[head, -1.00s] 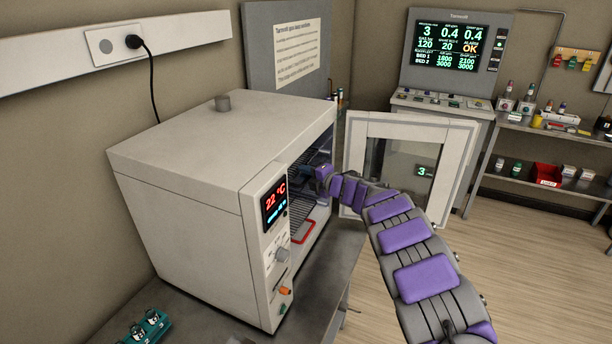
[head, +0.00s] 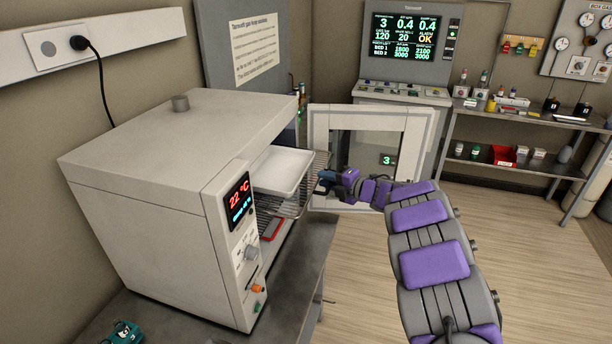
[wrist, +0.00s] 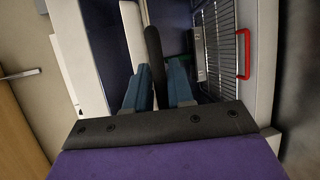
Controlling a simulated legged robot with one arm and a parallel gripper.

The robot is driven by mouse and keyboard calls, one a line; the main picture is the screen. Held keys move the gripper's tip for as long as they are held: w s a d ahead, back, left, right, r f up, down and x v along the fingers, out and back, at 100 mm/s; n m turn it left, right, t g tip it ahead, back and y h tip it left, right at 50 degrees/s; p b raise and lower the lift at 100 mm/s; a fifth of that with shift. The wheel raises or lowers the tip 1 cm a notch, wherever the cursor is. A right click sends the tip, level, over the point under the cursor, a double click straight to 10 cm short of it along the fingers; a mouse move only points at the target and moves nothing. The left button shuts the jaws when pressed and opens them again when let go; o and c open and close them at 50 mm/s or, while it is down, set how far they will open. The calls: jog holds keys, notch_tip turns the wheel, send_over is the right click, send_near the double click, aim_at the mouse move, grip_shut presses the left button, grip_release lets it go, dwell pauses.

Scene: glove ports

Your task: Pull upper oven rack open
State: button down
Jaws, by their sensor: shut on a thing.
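The oven (head: 140,165) stands on a bench at the left with its glazed door (head: 368,130) open. The upper rack (head: 318,165) sticks out of the oven's front with a white tray (head: 280,171) on it. My gripper (head: 325,182) is at the rack's front edge. In the wrist view my blue fingers (wrist: 157,82) are on either side of a dark bar (wrist: 154,45), which looks like the upper rack's handle; the exact contact is hidden. The lower rack's red handle (head: 272,230) is inside the oven's front, and it also shows in the wrist view (wrist: 243,55).
The open door stands just behind my gripper. A control console (head: 405,50) and a shelf unit (head: 520,120) are at the back. A teal item (head: 124,333) lies on the bench at the lower left. The floor at the right is clear.

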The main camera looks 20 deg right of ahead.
jog(key=shift+s+d+f, duration=0.2)
jog(key=shift+s+d, duration=0.35)
jog(key=shift+d, duration=0.15)
jog(key=shift+s+d+f, duration=0.2)
jog(key=shift+s+d, duration=0.35)
jog(key=shift+d, duration=0.1)
jog(key=shift+s+d+f, duration=0.2)
jog(key=shift+s+d, duration=0.35)
jog(key=shift+d, duration=0.15)
jog(key=c, duration=1.2)
grip_release()
jog(key=shift+w, duration=0.1)
jog(key=shift+r, duration=0.1)
jog(key=shift+w+d+r, duration=0.1)
jog(key=shift+d+r, duration=0.05)
jog(key=shift+r, duration=0.1)
jog(key=p+v, duration=0.2)
jog(key=v, duration=1.5)
jog(key=shift+d+p, duration=0.15)
jog(key=shift+p, duration=0.25)
